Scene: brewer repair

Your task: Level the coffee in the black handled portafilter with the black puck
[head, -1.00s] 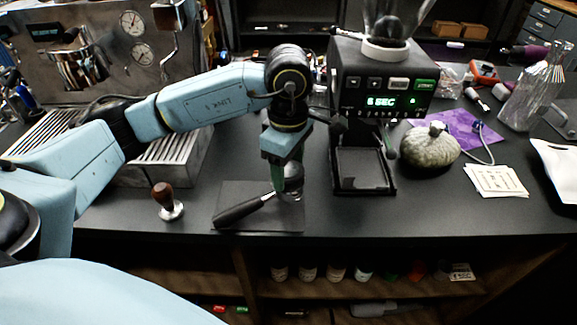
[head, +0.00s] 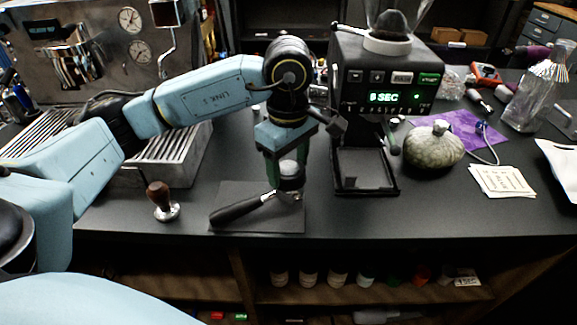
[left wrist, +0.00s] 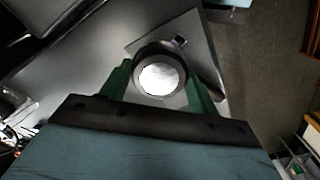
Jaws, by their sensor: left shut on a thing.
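The black handled portafilter (head: 238,210) lies on a dark mat (head: 277,222) near the counter's front edge, handle to the lower left. My left gripper (head: 288,175) is above its basket end, pointing down, with its green fingers shut on the round puck (head: 291,168). In the left wrist view, the puck (left wrist: 161,79) shows a bright silvery face with a dark rim between the fingers (left wrist: 160,88). The puck hides most of the basket, so I cannot see the coffee or tell whether they touch. My right gripper is not in view.
A wood-handled tamper (head: 162,203) stands left of the mat. The grinder (head: 384,95) is behind to the right, with a round green-grey jar (head: 435,148) beside it. The espresso machine (head: 95,45) is at the back left.

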